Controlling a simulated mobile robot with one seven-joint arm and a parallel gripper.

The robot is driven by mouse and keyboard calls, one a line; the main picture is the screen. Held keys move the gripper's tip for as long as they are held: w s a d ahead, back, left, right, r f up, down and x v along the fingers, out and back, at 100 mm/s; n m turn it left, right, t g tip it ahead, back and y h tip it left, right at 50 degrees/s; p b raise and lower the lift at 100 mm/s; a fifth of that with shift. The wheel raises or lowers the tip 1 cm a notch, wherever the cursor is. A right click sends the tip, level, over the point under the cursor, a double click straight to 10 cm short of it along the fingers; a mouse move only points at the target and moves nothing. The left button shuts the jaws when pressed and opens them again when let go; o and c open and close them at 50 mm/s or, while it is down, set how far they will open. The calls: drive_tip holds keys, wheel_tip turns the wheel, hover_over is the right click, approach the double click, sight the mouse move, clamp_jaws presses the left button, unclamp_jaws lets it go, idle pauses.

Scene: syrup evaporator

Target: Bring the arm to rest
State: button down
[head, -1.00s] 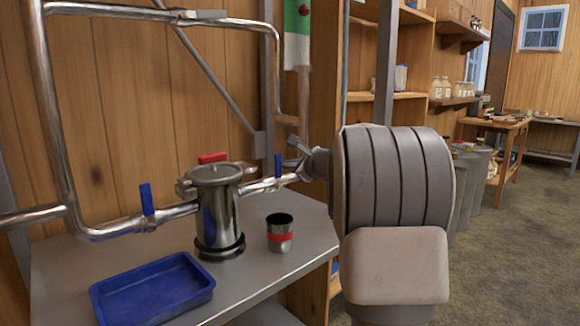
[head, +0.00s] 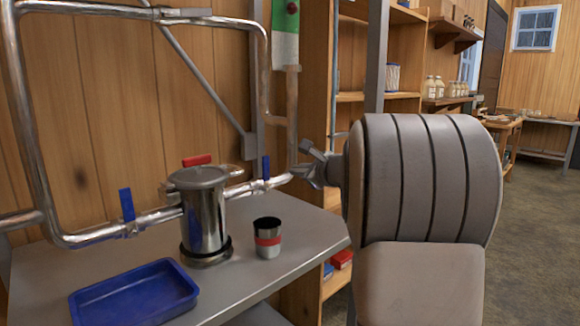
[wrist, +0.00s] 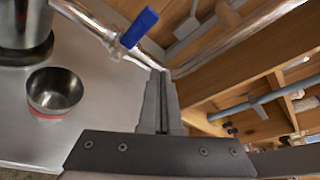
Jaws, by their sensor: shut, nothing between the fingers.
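My gripper (wrist: 160,103) is shut, with its two fingers together and nothing between them. In the head view my gripper (head: 312,168) shows small at the left of my bulky grey arm, beside the pipe. In the wrist view its tips lie close to the pipe with the blue valve handle (wrist: 139,27); I cannot tell if they touch. The steel pipe (head: 160,215) runs to the lidded steel canister (head: 204,222) on the grey bench (head: 230,285). A steel cup with a red band (head: 267,240) stands upright on the bench, apart from my gripper.
A blue tray (head: 135,297) lies on the bench at front left. Wooden shelves (head: 372,97) stand behind my arm, close to the gripper. A table (head: 507,125) is at the far right. The floor (head: 535,230) at right is open.

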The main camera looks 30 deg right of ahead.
drive_tip(key=shift+s+a, duration=0.2)
drive_tip(key=shift+s, duration=2.05)
drive_tip(key=s+a+r+n+g+y, duration=0.1)
drive_tip(key=a+r+n+y, duration=0.1)
drive_tip(key=a+n, duration=0.5)
drive_tip(key=a+r+n+g+y, duration=0.1)
drive_tip(key=a+r+n+y, duration=0.15)
drive_tip(key=a, duration=0.95)
drive_tip(key=s+a+f+n+g, duration=0.3)
drive_tip(key=s+a+n, duration=0.65)
drive_tip(key=a, duration=0.25)
drive_tip(key=s+d+f+n+g+h, duration=0.2)
drive_tip(key=s+f+n, duration=0.2)
drive_tip(key=s+f, duration=0.4)
drive_tip(key=s+d+f+n+g+h, duration=0.25)
drive_tip(key=s+f+n, duration=0.2)
drive_tip(key=s, duration=0.55)
wheel_tip(320, 180, up, 21)
drive_tip(key=s+p, duration=0.1)
drive_tip(key=p, duration=2.2)
drive_tip(key=shift+d+h, duration=0.3)
drive_tip(key=shift+d, duration=0.15)
drive_tip(key=c, duration=1.6)
unclamp_jaws()
